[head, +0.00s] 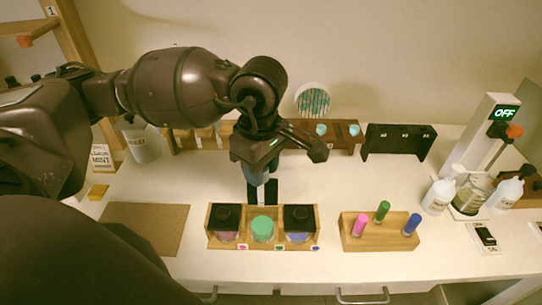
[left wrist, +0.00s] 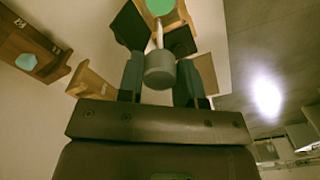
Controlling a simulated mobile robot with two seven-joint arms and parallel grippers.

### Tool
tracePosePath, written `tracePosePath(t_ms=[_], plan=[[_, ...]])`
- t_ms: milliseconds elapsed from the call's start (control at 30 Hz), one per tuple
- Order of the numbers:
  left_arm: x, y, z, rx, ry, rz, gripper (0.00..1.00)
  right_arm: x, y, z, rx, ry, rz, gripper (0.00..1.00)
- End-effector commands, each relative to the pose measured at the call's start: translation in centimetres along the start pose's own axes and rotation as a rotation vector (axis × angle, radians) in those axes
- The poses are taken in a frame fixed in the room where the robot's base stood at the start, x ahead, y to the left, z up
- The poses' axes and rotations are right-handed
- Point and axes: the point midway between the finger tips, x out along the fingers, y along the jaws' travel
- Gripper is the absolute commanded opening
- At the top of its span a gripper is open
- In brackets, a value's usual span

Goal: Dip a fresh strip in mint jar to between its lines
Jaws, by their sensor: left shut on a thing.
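My left gripper (head: 260,182) hangs just behind the wooden jar rack (head: 282,246). In the left wrist view, its fingers (left wrist: 158,85) are shut on a grey cylinder (left wrist: 160,72) with a thin pale stem pointing towards the rack; I cannot tell whether the stem is a strip, and no lines are readable. The middle jar (head: 262,229) shows a green round top, also visible in the wrist view (left wrist: 160,7). It stands between a pink jar (head: 225,232) and a blue jar (head: 299,234), both black-topped. A card (head: 100,157) seems to read MINT. The right gripper is out of view.
A round pot of teal strips (head: 313,100) stands at the back, near a wooden rack (head: 340,140) and a black holder (head: 399,143). A block with coloured tubes (head: 379,236) is right of the jars. A brown mat (head: 145,228) lies left. Bottles (head: 437,196) stand far right.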

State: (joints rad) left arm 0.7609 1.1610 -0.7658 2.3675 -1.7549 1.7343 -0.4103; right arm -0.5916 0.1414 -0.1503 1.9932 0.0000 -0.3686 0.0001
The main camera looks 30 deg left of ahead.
Motion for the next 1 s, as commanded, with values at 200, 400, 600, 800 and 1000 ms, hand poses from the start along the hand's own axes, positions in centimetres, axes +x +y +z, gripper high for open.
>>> tracePosePath(t_ms=[200,400,600,800,1000], plan=[[0.1,-0.5,-0.1,-0.066,-0.019,-0.001,0.18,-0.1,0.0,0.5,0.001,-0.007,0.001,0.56],[0.8,-0.5,-0.1,-0.065,-0.018,0.0,0.18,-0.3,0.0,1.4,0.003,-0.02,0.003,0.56],[2.2,-0.5,0.0,-0.064,-0.018,-0.002,0.18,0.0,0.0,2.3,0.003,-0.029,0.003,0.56],[3.8,-0.5,0.0,-0.064,-0.019,-0.002,0.18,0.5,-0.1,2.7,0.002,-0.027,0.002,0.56],[4.5,-0.4,0.0,-0.064,-0.018,0.0,0.18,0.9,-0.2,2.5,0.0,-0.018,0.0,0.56]])
